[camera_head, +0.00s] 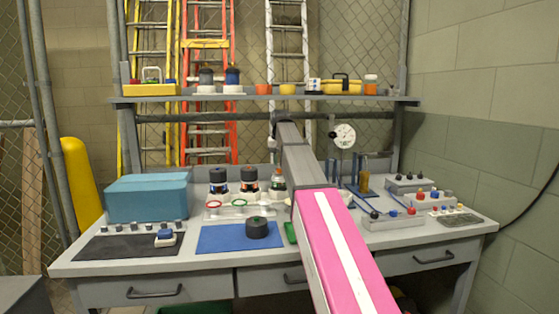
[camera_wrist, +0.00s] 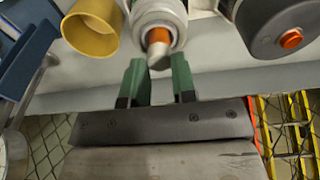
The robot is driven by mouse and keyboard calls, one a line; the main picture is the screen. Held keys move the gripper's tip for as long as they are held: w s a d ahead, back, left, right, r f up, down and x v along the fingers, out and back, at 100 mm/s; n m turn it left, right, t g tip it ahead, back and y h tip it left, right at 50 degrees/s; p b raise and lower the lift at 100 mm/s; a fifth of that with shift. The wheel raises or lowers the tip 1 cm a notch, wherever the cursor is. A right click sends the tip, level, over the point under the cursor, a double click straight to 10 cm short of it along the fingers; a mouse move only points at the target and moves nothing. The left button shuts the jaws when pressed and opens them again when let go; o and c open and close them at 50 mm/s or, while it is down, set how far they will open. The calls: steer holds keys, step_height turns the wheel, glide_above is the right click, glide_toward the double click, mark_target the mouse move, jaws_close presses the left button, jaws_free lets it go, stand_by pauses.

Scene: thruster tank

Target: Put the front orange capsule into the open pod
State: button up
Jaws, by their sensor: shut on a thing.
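In the wrist view my gripper's green fingers (camera_wrist: 161,68) stand on both sides of the orange capsule (camera_wrist: 158,37), shut on its pale tapered end. Its far part lies within the outline of a white round mouth, which looks like the open pod (camera_wrist: 166,10). I cannot tell how deep it sits. In the head view a pod partly behind my arm (camera_head: 278,181) stands at the right end of a row; my gripper is hidden there. A dark-capped pod with an orange knob (camera_wrist: 291,38) is beside the fingers in the wrist view.
Two other capped pods (camera_head: 218,180) stand left in the row. A black round lid (camera_head: 257,228) lies on the blue mat (camera_head: 211,238). An amber cylinder (camera_head: 363,183) and a dial gauge (camera_head: 344,136) stand right of my arm. A shelf (camera_head: 150,99) spans above.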

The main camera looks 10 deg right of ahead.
steer(key=o, duration=0.8)
steer(key=shift+r, duration=0.15)
steer(key=r, duration=0.3)
steer(key=s+r, duration=0.1)
steer(key=r, duration=0.6)
steer(key=shift+s+r, duration=0.15)
steer(key=shift+r, duration=0.1)
